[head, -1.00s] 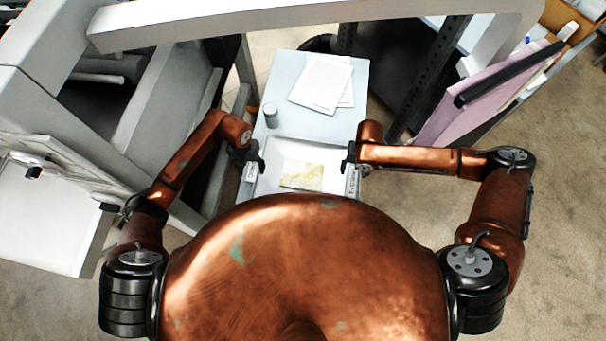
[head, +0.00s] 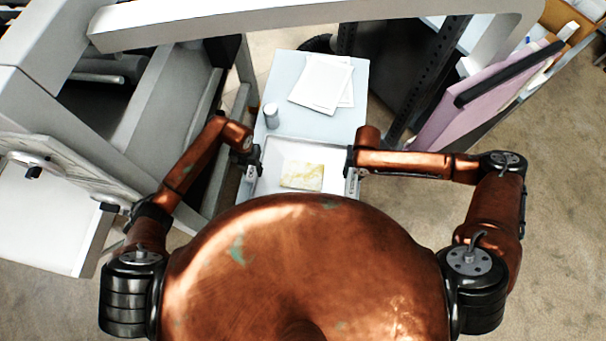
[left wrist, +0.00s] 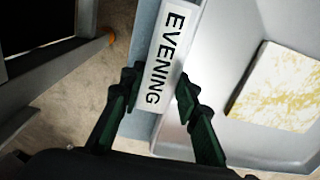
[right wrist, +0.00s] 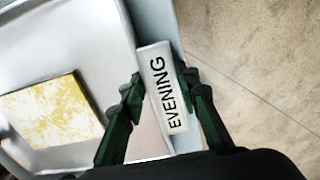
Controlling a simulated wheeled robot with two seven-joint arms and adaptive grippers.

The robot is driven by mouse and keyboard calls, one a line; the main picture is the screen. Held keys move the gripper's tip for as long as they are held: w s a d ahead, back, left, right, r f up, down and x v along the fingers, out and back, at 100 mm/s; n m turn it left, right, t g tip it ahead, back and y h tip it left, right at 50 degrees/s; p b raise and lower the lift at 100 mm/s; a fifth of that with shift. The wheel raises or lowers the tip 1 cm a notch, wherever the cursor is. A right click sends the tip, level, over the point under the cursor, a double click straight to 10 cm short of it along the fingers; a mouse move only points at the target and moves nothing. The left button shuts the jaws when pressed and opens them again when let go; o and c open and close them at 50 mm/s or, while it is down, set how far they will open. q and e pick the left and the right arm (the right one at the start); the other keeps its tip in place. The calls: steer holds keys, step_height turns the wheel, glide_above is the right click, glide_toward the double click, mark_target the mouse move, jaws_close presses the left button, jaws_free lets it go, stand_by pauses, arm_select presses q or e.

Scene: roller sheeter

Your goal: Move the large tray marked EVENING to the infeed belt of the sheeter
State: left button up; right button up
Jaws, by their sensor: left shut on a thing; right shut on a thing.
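The large tray (head: 272,184) is pale and shallow, directly in front of my body in the head view, with a yellow-and-white slab (head: 302,176) in it. EVENING labels show on its side rims in the left wrist view (left wrist: 163,62) and the right wrist view (right wrist: 162,88). My left gripper (head: 254,164) is shut on the left rim, and my right gripper (head: 351,164) is shut on the right rim. My body hides the near part of the tray. I cannot tell whether the tray touches the surface under it. The large grey machine (head: 165,105) at the left looks like the sheeter; I cannot make out its infeed belt.
A light blue tabletop (head: 290,70) lies beyond the tray, with papers (head: 322,82) and a small grey cylinder (head: 271,116) on it. A dark perforated post (head: 425,85) and a pink panel (head: 485,100) stand at the right. Bare floor (head: 562,200) shows at far right.

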arm_select(q)
jaws_close()
arm_select(e)
jaws_close()
arm_select(q)
steer(key=shift+w+r, duration=0.1)
steer(key=shift+r, duration=0.15)
arm_select(e)
steer(key=shift+w+r, duration=0.1)
steer(key=shift+r, duration=0.15)
